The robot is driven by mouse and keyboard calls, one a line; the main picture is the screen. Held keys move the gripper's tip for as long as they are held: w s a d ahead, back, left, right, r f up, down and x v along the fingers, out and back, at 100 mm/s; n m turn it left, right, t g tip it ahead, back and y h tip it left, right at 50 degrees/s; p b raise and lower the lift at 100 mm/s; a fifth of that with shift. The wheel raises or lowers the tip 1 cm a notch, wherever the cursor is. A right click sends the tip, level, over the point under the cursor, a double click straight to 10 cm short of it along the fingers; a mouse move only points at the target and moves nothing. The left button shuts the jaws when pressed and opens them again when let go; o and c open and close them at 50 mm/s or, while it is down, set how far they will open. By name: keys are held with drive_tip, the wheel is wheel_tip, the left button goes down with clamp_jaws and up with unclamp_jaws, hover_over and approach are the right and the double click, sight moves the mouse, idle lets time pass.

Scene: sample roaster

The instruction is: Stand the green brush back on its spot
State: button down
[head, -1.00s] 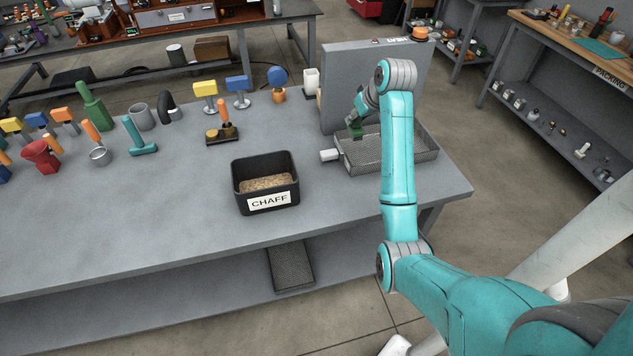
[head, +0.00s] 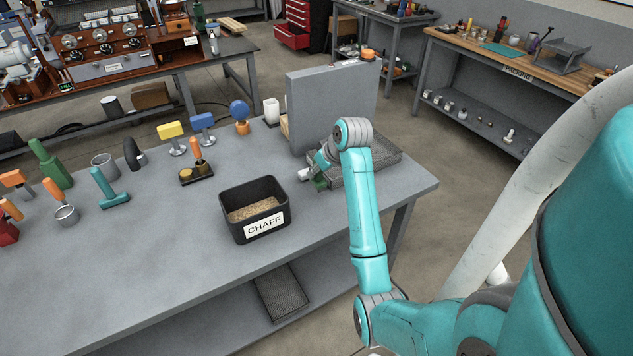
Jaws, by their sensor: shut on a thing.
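The green brush (head: 319,184) shows as a small green block under my gripper (head: 322,171). My gripper is shut on it, at the left front corner of the grey mesh tray (head: 383,151), close to a white knob (head: 304,174). My arm and gripper hide part of the brush and tray. I cannot tell whether the brush touches anything below. Its marked spot cannot be made out.
The black CHAFF bin (head: 254,211) stands left of my gripper. Behind it are an orange-handled tool on a dark base (head: 196,174) and yellow and blue paddles. A grey upright panel (head: 333,100) stands behind the tray. The bench front is clear.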

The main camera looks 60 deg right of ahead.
sight(321, 176)
drive_tip(key=shift+w+f, duration=0.1)
drive_tip(key=shift+f, duration=1.85)
drive_tip(key=shift+f, duration=0.15)
drive_tip(key=c, duration=0.9)
unclamp_jaws()
drive_tip(key=shift+o, duration=0.2)
drive_tip(key=shift+r, duration=0.25)
drive_tip(key=v, duration=1.2)
